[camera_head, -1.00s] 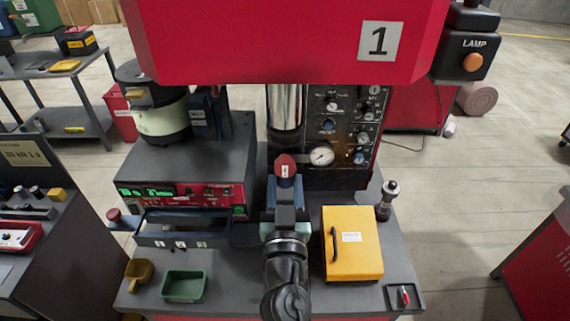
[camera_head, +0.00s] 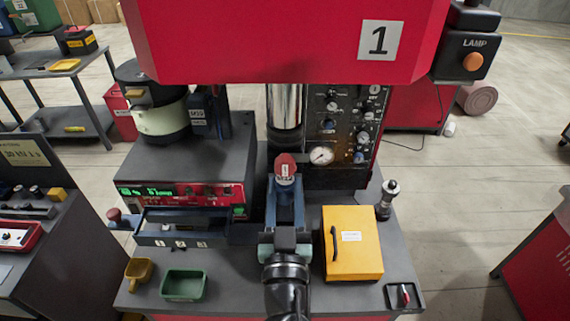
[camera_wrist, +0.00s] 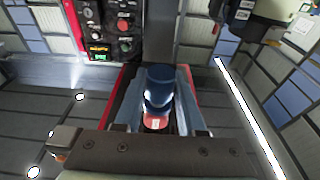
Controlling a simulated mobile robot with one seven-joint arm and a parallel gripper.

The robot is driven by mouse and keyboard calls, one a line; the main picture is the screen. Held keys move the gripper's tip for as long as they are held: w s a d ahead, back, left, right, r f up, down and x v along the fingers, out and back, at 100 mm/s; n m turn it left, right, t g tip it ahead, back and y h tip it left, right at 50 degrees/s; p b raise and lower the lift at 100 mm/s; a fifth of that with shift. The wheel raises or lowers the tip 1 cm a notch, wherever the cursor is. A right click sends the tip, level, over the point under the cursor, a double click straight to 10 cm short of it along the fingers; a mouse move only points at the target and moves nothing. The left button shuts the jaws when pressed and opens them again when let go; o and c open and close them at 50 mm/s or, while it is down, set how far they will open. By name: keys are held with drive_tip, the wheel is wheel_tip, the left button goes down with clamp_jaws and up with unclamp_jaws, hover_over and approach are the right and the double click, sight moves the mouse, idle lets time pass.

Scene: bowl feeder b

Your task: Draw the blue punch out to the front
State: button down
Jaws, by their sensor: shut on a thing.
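The gripped spot itself is mostly hidden.
The yellow box (camera_head: 352,245) with a black handle stands close to the right of my gripper. A dark blue drawer (camera_head: 182,235), a green bin (camera_head: 183,285) and a yellow scoop (camera_head: 138,272) are to the left. The bench front strip between bin and gripper is clear.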

drive_tip(key=shift+s+r, duration=0.1)
drive_tip(key=shift+s, duration=0.9)
